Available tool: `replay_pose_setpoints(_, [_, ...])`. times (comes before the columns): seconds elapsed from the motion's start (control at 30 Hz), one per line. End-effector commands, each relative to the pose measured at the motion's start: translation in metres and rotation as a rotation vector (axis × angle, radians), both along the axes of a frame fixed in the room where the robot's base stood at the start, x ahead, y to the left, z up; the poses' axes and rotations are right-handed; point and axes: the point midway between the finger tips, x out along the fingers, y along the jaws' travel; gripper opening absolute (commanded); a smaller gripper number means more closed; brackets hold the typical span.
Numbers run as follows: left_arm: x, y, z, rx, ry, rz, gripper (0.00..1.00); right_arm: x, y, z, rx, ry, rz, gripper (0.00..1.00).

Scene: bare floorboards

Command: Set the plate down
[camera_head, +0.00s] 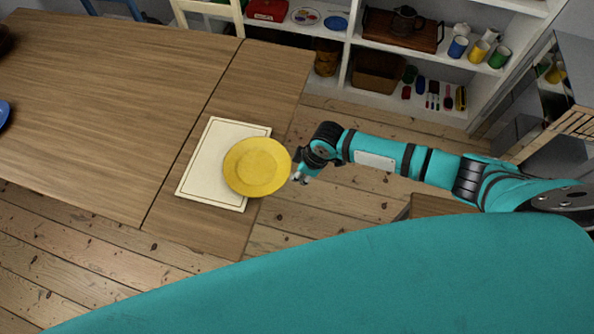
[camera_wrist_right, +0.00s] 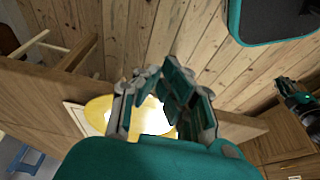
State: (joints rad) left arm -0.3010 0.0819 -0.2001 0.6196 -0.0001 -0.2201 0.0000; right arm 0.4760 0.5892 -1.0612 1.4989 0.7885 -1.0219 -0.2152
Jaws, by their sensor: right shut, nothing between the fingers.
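The yellow plate (camera_head: 257,166) lies face up over the right part of a cream placemat (camera_head: 203,170) on the wooden table. Its right side reaches past the mat's edge. My right gripper (camera_head: 299,178) is just right of the plate's rim, with its fingers shut and nothing between them. In the right wrist view the fingers (camera_wrist_right: 150,108) stand in front of the plate (camera_wrist_right: 100,112), hiding part of it, and a bright glare shows behind them. A dark teal and black part (camera_wrist_right: 297,100) at that view's right edge looks like my left gripper; its fingers are unclear.
The table (camera_head: 100,90) has free wood left of the mat. Blue tableware (camera_head: 4,115) is at the far left edge. White shelves (camera_head: 440,112) with cups and boxes stand at the back right. A cream chair (camera_head: 208,12) is behind the table. Floorboards lie right of the table.

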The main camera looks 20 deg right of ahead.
Motion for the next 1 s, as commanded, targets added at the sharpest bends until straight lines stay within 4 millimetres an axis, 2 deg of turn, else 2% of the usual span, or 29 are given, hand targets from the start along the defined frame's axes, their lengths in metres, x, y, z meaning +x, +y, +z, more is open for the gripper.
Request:
replay_pose_setpoints(0.13, [0.000, 0.000, 0.003, 0.000, 0.001, 0.001, 0.00, 0.005, 0.007, 0.000, 0.000, 0.000, -0.001, 0.00])
replay_pose_setpoints(0.5, [0.000, 0.000, 0.002, 0.000, 0.001, 0.001, 0.00, 0.006, 0.010, 0.000, 0.001, -0.001, 0.000, 0.00])
replay_pose_setpoints(0.57, [0.000, 0.000, 0.000, 0.000, 0.001, 0.001, 0.00, 0.010, 0.016, -0.001, 0.003, -0.001, 0.000, 0.00])
replay_pose_setpoints(0.8, [0.000, -0.002, -0.013, -0.002, 0.000, 0.002, 0.00, 0.038, 0.056, -0.002, 0.005, -0.002, 0.000, 0.00])
replay_pose_setpoints(1.0, [0.001, -0.002, -0.015, -0.003, -0.002, 0.002, 0.00, 0.046, 0.068, 0.000, 0.000, 0.000, -0.001, 0.00])
